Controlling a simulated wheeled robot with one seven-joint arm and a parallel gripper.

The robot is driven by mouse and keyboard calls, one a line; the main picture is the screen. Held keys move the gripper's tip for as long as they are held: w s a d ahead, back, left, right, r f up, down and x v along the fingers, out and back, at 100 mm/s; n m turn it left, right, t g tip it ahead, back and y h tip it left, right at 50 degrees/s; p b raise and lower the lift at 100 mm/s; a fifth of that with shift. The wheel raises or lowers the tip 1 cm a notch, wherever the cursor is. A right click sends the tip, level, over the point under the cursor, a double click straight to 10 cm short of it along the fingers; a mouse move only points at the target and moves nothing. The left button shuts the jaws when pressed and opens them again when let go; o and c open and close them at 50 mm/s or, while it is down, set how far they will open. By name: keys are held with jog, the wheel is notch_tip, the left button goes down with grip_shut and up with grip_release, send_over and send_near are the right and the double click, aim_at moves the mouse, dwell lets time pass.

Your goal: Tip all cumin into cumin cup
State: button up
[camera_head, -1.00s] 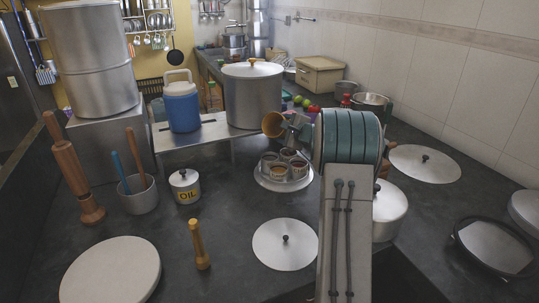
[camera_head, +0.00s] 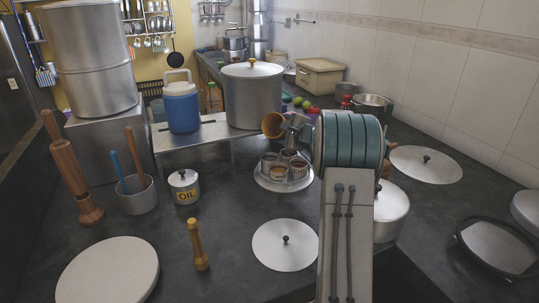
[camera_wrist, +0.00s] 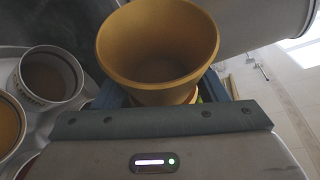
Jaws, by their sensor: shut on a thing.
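My gripper (camera_head: 290,130) is shut on a yellow-brown cup (camera_head: 273,124), held tilted in the air above and slightly left of a round steel tray (camera_head: 264,182). In the wrist view the held cup (camera_wrist: 157,45) has its open mouth facing the camera; its bottom is shaded, so I cannot tell how much it holds. Several small cups stand in the tray, among them a front cup (camera_head: 278,175). The wrist view shows one cup with brown contents (camera_wrist: 45,76) and one with orange-yellow contents (camera_wrist: 8,124).
A large lidded pot (camera_head: 252,98) and a blue jug (camera_head: 182,107) stand on a raised shelf behind. A lidded pot (camera_head: 391,212) stands right of my arm.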

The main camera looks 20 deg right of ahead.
jog(key=shift+r+b, duration=0.1)
jog(key=shift+b, duration=0.85)
jog(key=shift+n+t+b, duration=0.3)
jog(key=shift+n+b, duration=0.1)
jog(key=shift+b, duration=1.35)
jog(key=shift+a, duration=0.1)
jog(key=shift+f+b, duration=0.2)
jog(key=shift+b, duration=0.35)
jog(key=shift+n+b, duration=0.3)
jog(key=shift+b, duration=0.9)
jog(key=shift+r, duration=0.1)
jog(key=shift+s+f+t+b, duration=0.1)
jog(key=shift+f+t+b, duration=0.15)
jog(key=shift+b, duration=0.5)
jog(key=shift+s+a+n+t+h+b, duration=0.1)
jog(key=shift+n+t+h+b, duration=0.2)
jog(key=shift+b, duration=1.1)
jog(key=shift+a+n+t+b, duration=0.1)
jog(key=shift+n+b, duration=0.3)
jog(key=shift+b, duration=1)
